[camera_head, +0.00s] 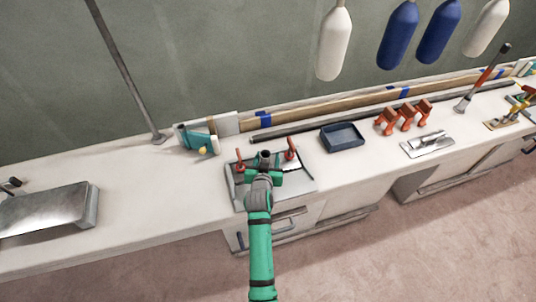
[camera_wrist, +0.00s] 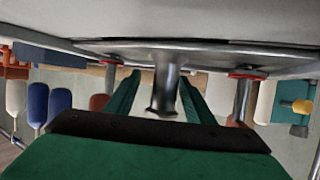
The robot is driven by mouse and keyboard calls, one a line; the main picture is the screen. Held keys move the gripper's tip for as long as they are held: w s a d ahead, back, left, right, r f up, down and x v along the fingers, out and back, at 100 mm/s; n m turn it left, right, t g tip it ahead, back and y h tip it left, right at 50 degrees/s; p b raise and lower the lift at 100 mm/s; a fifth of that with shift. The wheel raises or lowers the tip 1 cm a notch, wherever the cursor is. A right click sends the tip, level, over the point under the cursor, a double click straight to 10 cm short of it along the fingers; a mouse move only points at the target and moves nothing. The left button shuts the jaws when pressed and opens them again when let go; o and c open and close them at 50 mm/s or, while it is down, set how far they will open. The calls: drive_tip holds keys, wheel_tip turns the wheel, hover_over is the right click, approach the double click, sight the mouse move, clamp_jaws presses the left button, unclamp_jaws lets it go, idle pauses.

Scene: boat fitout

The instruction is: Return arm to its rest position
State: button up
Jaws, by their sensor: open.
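My green arm reaches from the bottom of the head view to the bench. My gripper (camera_head: 264,163) is over a grey metal plate (camera_head: 301,185) with two red-handled fittings, one on the left (camera_head: 240,161) and one on the right (camera_head: 291,149). In the wrist view, which looks upside down, the green fingers of my gripper (camera_wrist: 160,82) are spread apart. A grey metal post (camera_wrist: 166,88) shows between them, with a gap visible on either side. In the head view my gripper and wrist hide part of the plate.
A blue tray (camera_head: 342,137), orange clamps (camera_head: 405,117) and a trowel (camera_head: 428,144) lie to the right on the white bench. A teal tool (camera_head: 198,140) and a thin pole (camera_head: 124,75) are on the left. A metal box (camera_head: 48,208) sits far left. Fenders (camera_head: 398,35) hang behind.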

drive_tip(key=v, duration=0.8)
drive_tip(key=shift+a, duration=0.15)
drive_tip(key=shift+f, duration=0.1)
drive_tip(key=s+d+f+n+y, duration=0.1)
drive_tip(key=s+f, duration=0.1)
drive_tip(key=s, duration=0.9)
drive_tip(key=s+d+f, duration=0.1)
drive_tip(key=s+f, duration=0.2)
drive_tip(key=s, duration=0.7)
drive_tip(key=s+r+t, duration=0.1)
drive_tip(key=s+r, duration=0.4)
drive_tip(key=s, duration=0.6)
drive_tip(key=s+d+r+t, duration=0.1)
drive_tip(key=s+r, duration=0.5)
drive_tip(key=s, duration=0.4)
drive_tip(key=shift+s, duration=0.35)
drive_tip(key=c, duration=0.5)
drive_tip(key=shift+f, duration=0.1)
